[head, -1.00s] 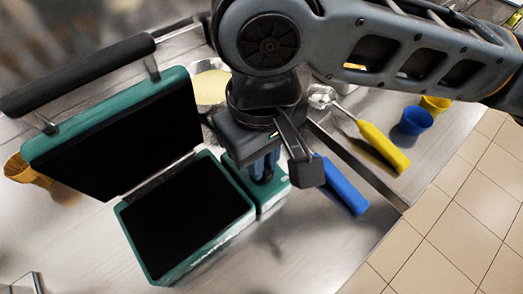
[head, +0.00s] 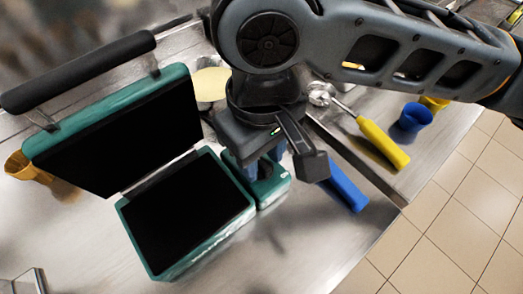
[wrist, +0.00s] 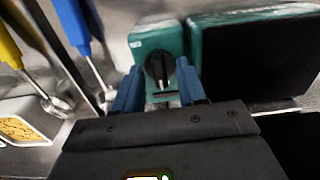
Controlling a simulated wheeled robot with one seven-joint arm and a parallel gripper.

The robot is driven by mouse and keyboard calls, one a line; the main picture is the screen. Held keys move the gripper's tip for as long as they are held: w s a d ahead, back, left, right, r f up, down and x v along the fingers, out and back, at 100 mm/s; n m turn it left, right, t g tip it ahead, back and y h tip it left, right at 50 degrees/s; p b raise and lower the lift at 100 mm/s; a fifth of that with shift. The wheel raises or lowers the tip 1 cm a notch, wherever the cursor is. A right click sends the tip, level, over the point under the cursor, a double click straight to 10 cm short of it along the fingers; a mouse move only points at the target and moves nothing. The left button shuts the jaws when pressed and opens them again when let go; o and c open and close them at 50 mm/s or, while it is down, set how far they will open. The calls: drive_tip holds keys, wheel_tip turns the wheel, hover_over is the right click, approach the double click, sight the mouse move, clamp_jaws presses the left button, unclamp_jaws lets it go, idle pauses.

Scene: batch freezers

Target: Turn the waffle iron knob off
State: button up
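The waffle iron (head: 150,268) is green with black plates, and its lid (head: 62,160) stands open. Its green control box (head: 272,192) joins the right side of the base. The round black knob (wrist: 160,66) is on the box, with its raised grip running roughly up and down in the wrist view. My gripper (head: 262,170) is over the box, pointing down. In the wrist view my gripper (wrist: 158,72) is open, its blue fingers on either side of the knob. Nothing is held. I cannot tell whether the fingers touch the knob.
A blue-handled tool (head: 347,187) and a yellow-handled scoop (head: 383,143) lie right of the iron. Blue (head: 414,118) and yellow (head: 437,103) cups stand farther right. An orange cup (head: 25,167) is left of the lid. The counter in front is clear.

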sight(262, 162)
drive_tip(key=shift+r, duration=3.9)
